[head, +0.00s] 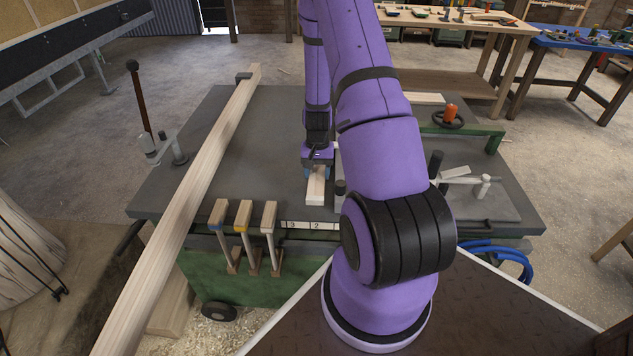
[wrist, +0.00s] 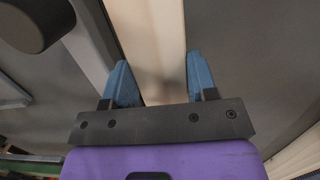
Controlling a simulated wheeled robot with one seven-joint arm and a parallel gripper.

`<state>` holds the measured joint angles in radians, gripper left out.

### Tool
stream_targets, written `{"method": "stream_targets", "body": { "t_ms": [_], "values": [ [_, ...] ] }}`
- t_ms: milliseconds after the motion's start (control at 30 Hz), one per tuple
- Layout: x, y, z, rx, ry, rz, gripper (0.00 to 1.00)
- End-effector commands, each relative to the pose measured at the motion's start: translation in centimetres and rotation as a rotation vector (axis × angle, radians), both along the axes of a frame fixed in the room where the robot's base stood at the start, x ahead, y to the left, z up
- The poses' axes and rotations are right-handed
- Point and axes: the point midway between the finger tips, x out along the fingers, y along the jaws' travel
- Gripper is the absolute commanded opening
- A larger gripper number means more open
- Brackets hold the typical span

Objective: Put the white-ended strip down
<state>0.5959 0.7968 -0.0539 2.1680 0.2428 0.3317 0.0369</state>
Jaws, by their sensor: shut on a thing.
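A pale wooden strip (head: 316,190) is in my gripper (head: 317,172), over the dark bench top near its front edge. The near part of the strip looks whitish and points toward the front edge. Its far part is hidden by my gripper and arm. In the wrist view the strip (wrist: 150,40) runs between the two blue fingers of my gripper (wrist: 158,80), which are shut on it. I cannot tell whether the strip touches the bench.
A long timber beam (head: 190,190) crosses the bench (head: 250,130) at left. Several wooden pieces with coloured bands (head: 242,216) stand at the front edge, left of a numbered strip (head: 309,225). A fixture with a white handle (head: 465,181) is at right. Bare bench lies between beam and gripper.

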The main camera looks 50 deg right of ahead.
Motion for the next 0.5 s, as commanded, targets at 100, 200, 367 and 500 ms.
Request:
{"method": "stream_targets", "body": {
  "t_ms": [100,200,367,500],
  "values": [
    [0.0,0.0,-0.8,0.002,0.001,0.000,0.27],
    [-0.1,0.1,-2.1,0.002,0.002,0.000,0.27],
    [0.0,0.1,-4.0,0.002,0.001,0.001,0.27],
    [0.0,0.0,-4.1,0.000,0.000,0.001,0.27]
  ]
}}
